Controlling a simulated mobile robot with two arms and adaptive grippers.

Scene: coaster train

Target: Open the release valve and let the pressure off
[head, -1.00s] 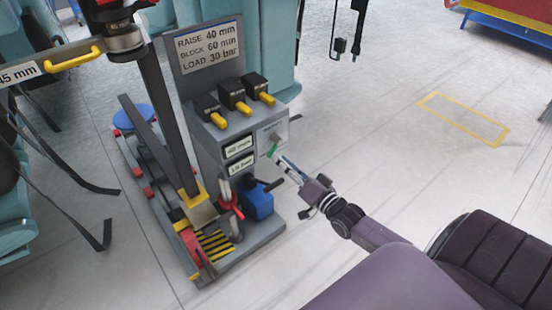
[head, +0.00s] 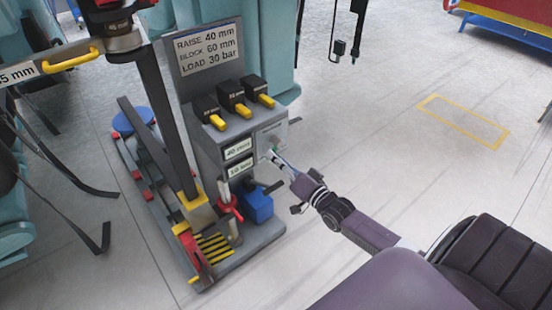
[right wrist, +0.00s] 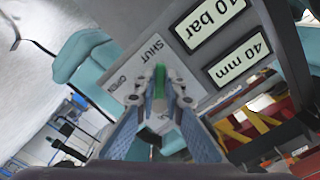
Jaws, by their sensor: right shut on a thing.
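The release valve has a green handle (right wrist: 159,86) on a pale plate (right wrist: 124,62) marked SHUT and OPEN in the right wrist view. My right gripper (right wrist: 160,92) is shut on the green handle, with a finger on each side. The handle lies near the SHUT side, but its exact angle is hard to judge. In the head view my right gripper (head: 271,155) is at the valve plate (head: 272,135) on the right of the grey pump console (head: 210,148), and mostly hides the handle. My left gripper is not in view.
Two readouts sit beside the valve: a mm display (right wrist: 240,60) and a bar display (right wrist: 206,22). Levers with yellow handles (head: 242,109) top the console under a sign (head: 208,47). A blue block (head: 258,205) sits below.

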